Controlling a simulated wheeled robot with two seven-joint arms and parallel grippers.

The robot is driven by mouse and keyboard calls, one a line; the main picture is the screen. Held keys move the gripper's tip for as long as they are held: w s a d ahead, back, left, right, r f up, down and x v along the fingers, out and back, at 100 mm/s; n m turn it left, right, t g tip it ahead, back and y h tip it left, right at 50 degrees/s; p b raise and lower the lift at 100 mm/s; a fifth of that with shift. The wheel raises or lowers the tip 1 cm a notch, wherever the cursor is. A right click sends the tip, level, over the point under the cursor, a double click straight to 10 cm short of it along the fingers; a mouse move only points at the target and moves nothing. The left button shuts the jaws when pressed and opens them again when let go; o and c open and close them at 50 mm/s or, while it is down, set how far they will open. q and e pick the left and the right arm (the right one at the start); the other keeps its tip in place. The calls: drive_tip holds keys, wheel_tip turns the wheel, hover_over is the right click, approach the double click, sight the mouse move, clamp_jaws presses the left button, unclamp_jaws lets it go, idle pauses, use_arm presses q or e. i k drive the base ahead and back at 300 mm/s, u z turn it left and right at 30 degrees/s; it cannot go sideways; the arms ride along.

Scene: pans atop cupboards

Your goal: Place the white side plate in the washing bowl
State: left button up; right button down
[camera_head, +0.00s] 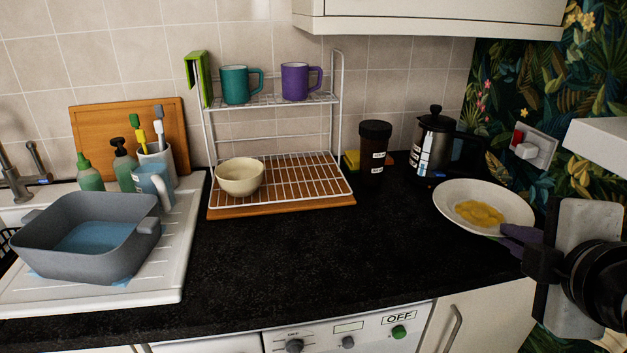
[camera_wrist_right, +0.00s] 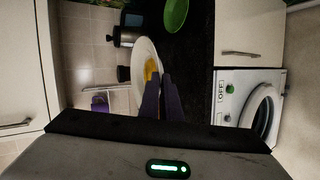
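The white side plate (camera_head: 452,200), with a yellow smear in its middle, is at the right of the head view. My right gripper (camera_head: 518,236) has its purple fingers closed on the plate's near right rim. In the right wrist view the plate (camera_wrist_right: 142,53) sits at the fingertips (camera_wrist_right: 162,92), its rim between them. I cannot tell whether the plate touches the worktop. The grey washing bowl (camera_head: 98,262), with blue water in it, stands on the white drainer at the far left. My left gripper is not in view.
A wire rack (camera_head: 285,190) with a cream bowl (camera_head: 240,177) and two mugs stands at the back. A black jar (camera_head: 373,150) and a cafetière (camera_head: 432,145) stand behind the plate. A green bowl (camera_wrist_right: 175,14) shows in the wrist view. The black worktop (camera_head: 300,255) between is clear.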

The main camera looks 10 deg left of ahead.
sight(104, 251)
drive_tip(key=z, duration=1.15)
drive_tip(key=k, duration=1.65)
drive_tip(key=u, duration=2.25)
drive_tip(key=i, duration=1.5)
